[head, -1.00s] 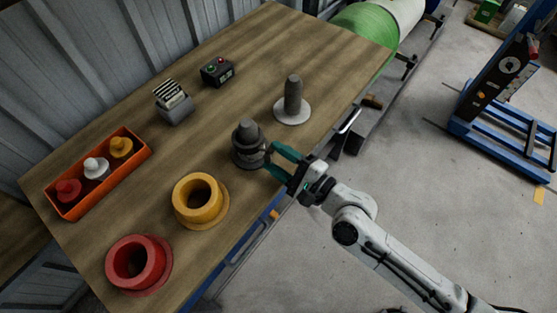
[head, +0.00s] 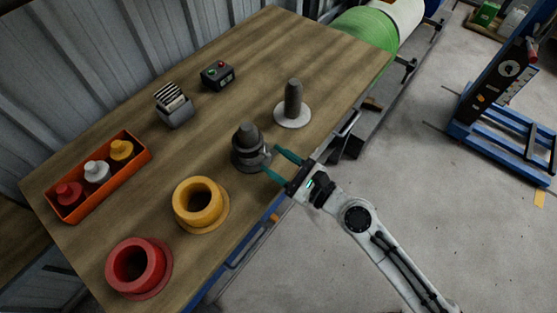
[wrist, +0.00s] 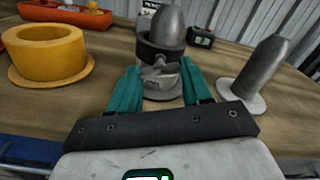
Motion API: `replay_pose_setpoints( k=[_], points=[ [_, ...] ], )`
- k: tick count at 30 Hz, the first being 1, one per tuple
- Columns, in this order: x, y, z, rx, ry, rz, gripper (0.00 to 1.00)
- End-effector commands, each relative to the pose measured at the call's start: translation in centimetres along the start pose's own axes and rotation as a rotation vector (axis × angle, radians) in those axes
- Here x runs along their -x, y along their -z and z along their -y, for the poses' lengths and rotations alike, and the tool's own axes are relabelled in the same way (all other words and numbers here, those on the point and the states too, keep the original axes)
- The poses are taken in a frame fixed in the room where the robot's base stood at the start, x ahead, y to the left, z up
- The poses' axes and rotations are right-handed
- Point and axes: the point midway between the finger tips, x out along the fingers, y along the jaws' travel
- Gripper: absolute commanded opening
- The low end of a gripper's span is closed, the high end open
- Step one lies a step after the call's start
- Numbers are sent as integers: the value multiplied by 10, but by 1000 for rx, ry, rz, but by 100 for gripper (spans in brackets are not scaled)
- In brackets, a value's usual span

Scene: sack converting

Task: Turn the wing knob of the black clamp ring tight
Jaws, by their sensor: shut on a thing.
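The black clamp ring (head: 250,152) sits around a dark grey upright post with a rounded top (head: 248,131), near the table's front edge. In the wrist view the ring (wrist: 160,49) circles the post (wrist: 166,24) above a grey round base (wrist: 162,86). The grey wing knob (wrist: 156,69) is on the ring's side facing me. My gripper (head: 271,160) has its teal fingers on either side of the knob. In the wrist view the fingers (wrist: 160,76) straddle the knob, shut on it. The exact finger contact is partly hidden.
A second grey post on a white disc (head: 292,113) stands to the right. A yellow flanged spool (head: 200,204) and a red one (head: 138,264) stand to the left. An orange tray with bottles (head: 72,207), a grey card holder (head: 176,116) and a button box (head: 217,75) are behind.

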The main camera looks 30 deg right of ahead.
Motion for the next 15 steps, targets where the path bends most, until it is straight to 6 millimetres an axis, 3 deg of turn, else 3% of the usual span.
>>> replay_pose_setpoints(
  k=[12, 13, 15],
  points=[
    [0, 1, -1, -6, -3, -2, 18],
    [0, 1, -1, -5, -3, -2, 51],
    [0, 1, -1, -5, -2, -2, 58]
  ],
)
